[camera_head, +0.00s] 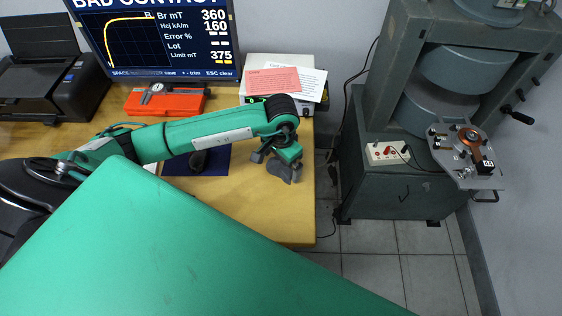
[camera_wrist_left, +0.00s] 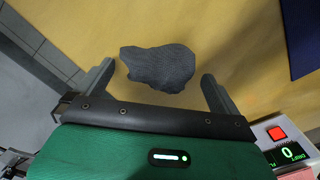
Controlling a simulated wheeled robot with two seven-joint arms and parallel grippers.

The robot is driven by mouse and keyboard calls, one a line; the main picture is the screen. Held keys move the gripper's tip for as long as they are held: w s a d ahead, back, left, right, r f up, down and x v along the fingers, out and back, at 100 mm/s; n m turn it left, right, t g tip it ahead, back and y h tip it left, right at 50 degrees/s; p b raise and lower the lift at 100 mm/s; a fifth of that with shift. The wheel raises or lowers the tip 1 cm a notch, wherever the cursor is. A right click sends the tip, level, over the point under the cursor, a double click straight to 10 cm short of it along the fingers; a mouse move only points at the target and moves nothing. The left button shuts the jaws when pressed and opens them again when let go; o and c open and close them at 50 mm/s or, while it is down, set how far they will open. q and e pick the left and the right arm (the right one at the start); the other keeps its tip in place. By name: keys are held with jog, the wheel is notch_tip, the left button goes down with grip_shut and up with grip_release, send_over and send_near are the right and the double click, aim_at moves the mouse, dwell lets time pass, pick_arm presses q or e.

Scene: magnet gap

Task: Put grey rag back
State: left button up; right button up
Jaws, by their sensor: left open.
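The grey rag (camera_wrist_left: 160,68) lies crumpled on the yellow wooden table, seen between my left fingers in the left wrist view. In the head view the rag (camera_head: 287,174) shows just below my left gripper (camera_head: 277,160), near the table's right edge. In the left wrist view my left gripper (camera_wrist_left: 160,88) is open, with one finger on each side of the rag. I cannot tell whether the fingers touch it. My right gripper is not in view.
A dark blue mat (camera_head: 213,165) with a black mouse lies left of the gripper. A device with red and white papers (camera_head: 285,82) stands behind. A grey machine (camera_head: 400,185) stands across a floor gap on the right. A red case (camera_head: 165,103) and monitor are at the back.

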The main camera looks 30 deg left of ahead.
pick_arm(q)
notch_tip(320, 180, up, 3)
jog(key=shift+w+r+b, duration=0.1)
jog(key=shift+r+b, duration=0.1)
jog(key=shift+b, duration=0.1)
notch_tip(320, 180, up, 8)
jog(key=b, duration=0.1)
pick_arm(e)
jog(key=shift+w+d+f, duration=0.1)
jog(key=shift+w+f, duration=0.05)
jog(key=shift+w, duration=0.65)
pick_arm(q)
jog(key=shift+f, duration=0.1)
